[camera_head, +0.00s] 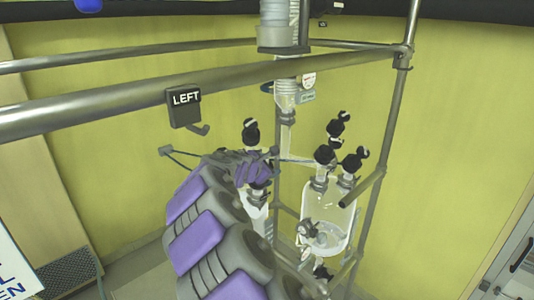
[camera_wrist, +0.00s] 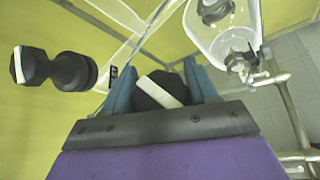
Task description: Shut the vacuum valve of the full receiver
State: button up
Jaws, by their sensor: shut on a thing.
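My gripper (camera_wrist: 160,86) is shut on a black valve knob (camera_wrist: 158,91) with a white bar, between its two teal fingers; the bar lies tilted. In the head view my gripper (camera_head: 262,168) is at the top of the left glass receiver (camera_head: 257,215), which my arm mostly hides, so its fill is unclear. A second black valve (camera_head: 251,132) rises just behind my gripper; a black valve with a white bar (camera_wrist: 55,68) also shows at left in the wrist view. The right glass receiver (camera_head: 343,222) carries several black valves and appears to contain some liquid.
A metal rail (camera_head: 130,93) crosses above my arm, with a black LEFT sign (camera_head: 186,107) hanging from it. An upright frame post (camera_head: 392,120) stands to the right of the receivers. A glass column (camera_head: 285,95) comes down between them. Open floor lies at the lower right.

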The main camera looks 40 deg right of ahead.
jog(key=m+g+y+p, duration=0.1)
jog(key=m+g+p, duration=0.2)
jog(key=p, duration=0.1)
jog(key=shift+s+a+p, duration=0.1)
jog(key=shift+s+p, duration=0.05)
jog(key=shift+p, duration=0.2)
jog(key=m+g+y+p, duration=0.1)
jog(key=m+g+p, duration=0.1)
jog(key=p, duration=0.1)
jog(key=m+g+y+p, duration=0.1)
jog(key=m+g, duration=0.1)
jog(key=shift+s+a+f+y+p, duration=0.1)
jog(key=shift+s+f+y+p, duration=0.2)
jog(key=shift+p, duration=0.1)
jog(key=shift+m, duration=0.3)
jog(key=o, duration=1)
jog(key=shift+c, duration=0.2)
jog(key=shift+s+f, duration=0.1)
